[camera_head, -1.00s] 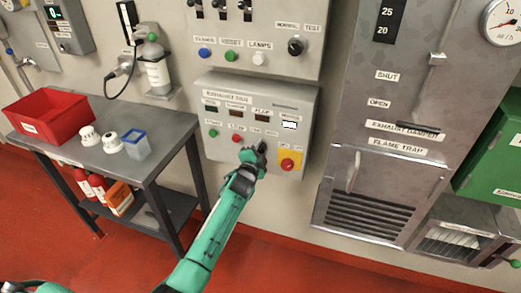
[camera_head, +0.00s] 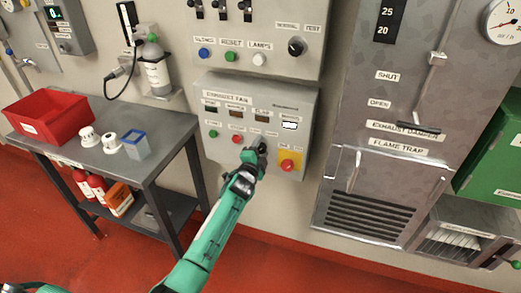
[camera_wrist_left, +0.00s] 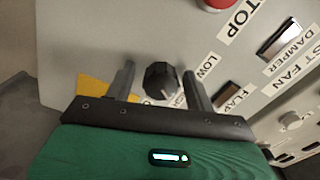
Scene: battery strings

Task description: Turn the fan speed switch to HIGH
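The fan speed switch is a round black knob (camera_wrist_left: 161,79) with a white pointer line, on the grey exhaust fan panel (camera_head: 225,150). In the left wrist view the line points down and to the right, towards a partly hidden label (camera_wrist_left: 178,101) that seems to end in "GH". The LOW label (camera_wrist_left: 207,67) is up and right of the knob. My left gripper (camera_head: 258,152) is at the panel and hides most of the knob in the head view. Its fingers (camera_wrist_left: 159,84) are open on either side of the knob, with small gaps visible. My right gripper is not in view.
A red button on a yellow plate (camera_head: 288,164) is close right of my left gripper. Green and red buttons (camera_head: 237,140) are to its left. A metal table (camera_head: 160,150) with a red bin (camera_head: 48,115) stands at the left. The damper cabinet (camera_head: 385,165) is at the right.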

